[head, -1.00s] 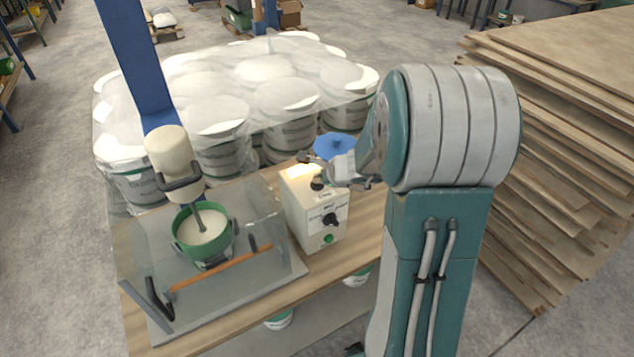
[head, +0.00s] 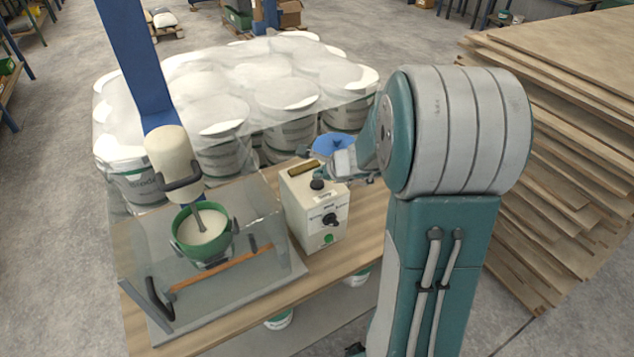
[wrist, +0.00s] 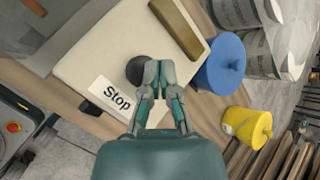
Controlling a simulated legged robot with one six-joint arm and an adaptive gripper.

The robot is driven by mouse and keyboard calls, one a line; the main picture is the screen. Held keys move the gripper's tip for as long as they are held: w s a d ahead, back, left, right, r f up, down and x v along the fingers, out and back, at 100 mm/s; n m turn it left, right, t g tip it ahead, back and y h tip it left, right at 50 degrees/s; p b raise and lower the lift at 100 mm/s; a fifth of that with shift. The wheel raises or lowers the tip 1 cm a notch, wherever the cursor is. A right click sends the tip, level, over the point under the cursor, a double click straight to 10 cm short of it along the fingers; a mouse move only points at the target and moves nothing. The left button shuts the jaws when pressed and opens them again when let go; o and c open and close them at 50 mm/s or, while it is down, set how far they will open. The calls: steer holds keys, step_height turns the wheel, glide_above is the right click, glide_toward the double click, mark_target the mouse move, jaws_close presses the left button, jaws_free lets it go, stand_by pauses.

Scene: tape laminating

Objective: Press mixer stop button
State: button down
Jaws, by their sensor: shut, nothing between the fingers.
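The mixer's control box (head: 303,213) is cream coloured and stands on the wooden table, right of the mixer. Its black stop button (head: 318,184) is on the top face; in the wrist view the dark round button (wrist: 136,71) sits by a white "Stop" label (wrist: 115,96). My gripper (wrist: 160,66) is shut and empty, its fingertips just right of the button in the wrist view. In the head view my gripper (head: 322,168) is above the box's rear right part. Whether the fingertips touch the box cannot be told.
The mixer (head: 173,162) stands over a green bowl (head: 188,238) of pale material behind a clear guard. A blue-lidded container (wrist: 224,62) is right behind the box. Wrapped white buckets (head: 222,155) stand behind the table, and stacked boards (head: 560,100) at the right.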

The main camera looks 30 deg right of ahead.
mark_target(319, 184)
steer(key=shift+r, duration=2.5)
steer(key=shift+a, duration=0.1)
steer(key=s+a+r+n+g+y, duration=0.1)
steer(key=s+a+r+n, duration=0.3)
steer(key=s+a+n, duration=0.25)
steer(key=s+a+r+n+g, duration=0.1)
steer(key=s+a+r+n, duration=0.35)
steer(key=a+n, duration=0.25)
steer(key=s+a+n+g+h, duration=0.1)
steer(key=s+n+h, duration=0.2)
steer(key=s+n, duration=0.7)
steer(key=s, duration=0.4)
steer(key=shift+r+n, duration=0.15)
steer(key=shift+n, duration=0.2)
